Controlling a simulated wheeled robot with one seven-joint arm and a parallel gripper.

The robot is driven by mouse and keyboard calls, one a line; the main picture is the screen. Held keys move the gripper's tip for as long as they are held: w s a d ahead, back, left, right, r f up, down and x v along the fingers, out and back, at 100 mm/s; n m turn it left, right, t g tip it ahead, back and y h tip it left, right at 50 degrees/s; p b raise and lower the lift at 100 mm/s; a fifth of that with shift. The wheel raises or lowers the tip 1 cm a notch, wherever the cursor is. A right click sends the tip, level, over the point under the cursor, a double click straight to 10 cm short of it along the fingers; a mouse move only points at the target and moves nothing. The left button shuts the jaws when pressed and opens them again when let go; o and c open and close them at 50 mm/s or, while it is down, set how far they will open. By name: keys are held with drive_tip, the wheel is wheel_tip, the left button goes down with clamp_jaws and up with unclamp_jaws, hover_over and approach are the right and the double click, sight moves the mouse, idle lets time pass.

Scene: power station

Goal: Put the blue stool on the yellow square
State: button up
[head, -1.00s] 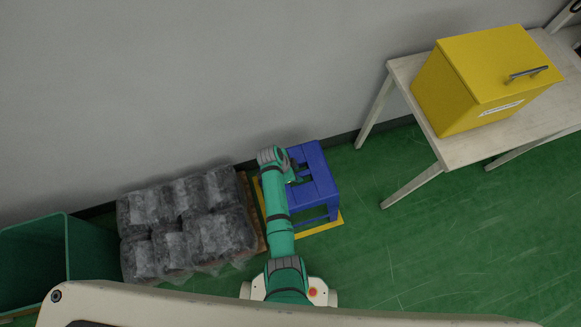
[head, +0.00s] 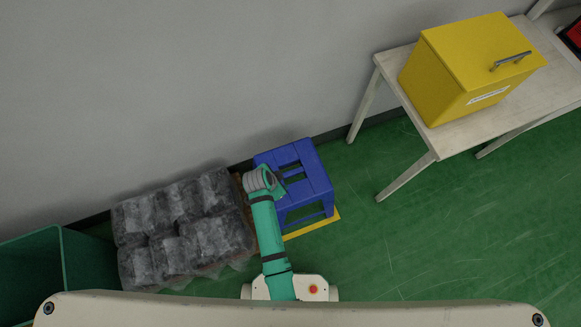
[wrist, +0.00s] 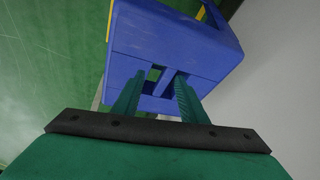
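The blue stool (head: 316,182) stands upright against the wall side, with slots in its top. The yellow square (head: 320,225) on the floor shows as a strip along the stool's front; the rest is hidden by the stool and my arm. My gripper (wrist: 160,78) is at the stool's left side in the head view, where its fingers are mostly hidden. In the wrist view its two teal fingers are apart, with the slotted blue stool top (wrist: 165,38) just beyond them. I see nothing clamped between them.
Plastic-wrapped dark bundles (head: 185,225) on a pallet sit left of the stool. A green bin (head: 85,262) is at far left. A pale table (head: 405,60) with a yellow box (head: 470,70) stands at right. Green floor (head: 440,230) is clear at front right.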

drive_tip(key=s+n, duration=0.1)
drive_tip(key=s, duration=0.1)
drive_tip(key=s+n+t+y, duration=0.1)
drive_tip(key=s, duration=0.1)
drive_tip(key=s+t, duration=0.1)
drive_tip(key=s, duration=0.1)
drive_tip(key=shift+s+d+r+n+y, duration=0.2)
drive_tip(key=shift+s+n+y, duration=0.1)
drive_tip(key=shift+s+n, duration=0.1)
drive_tip(key=s+d+r+n+t, duration=0.1)
drive_tip(key=s+r, duration=0.4)
drive_tip(key=r, duration=0.5)
drive_tip(key=s+d+r+n+t, duration=0.2)
drive_tip(key=s+r+n+t, duration=0.2)
drive_tip(key=r, duration=0.7)
drive_tip(key=s+d+r+n+t+y, duration=0.1)
drive_tip(key=s+r+n+t, duration=0.2)
drive_tip(key=s+r, duration=0.5)
wheel_tip(320, 180, up, 3)
drive_tip(key=shift+d+r+t, duration=0.1)
drive_tip(key=shift+d+t, duration=0.2)
drive_tip(key=shift+t, duration=0.6)
drive_tip(key=shift+a, duration=0.1)
drive_tip(key=shift+c, duration=1)
drive_tip(key=shift+s, duration=0.1)
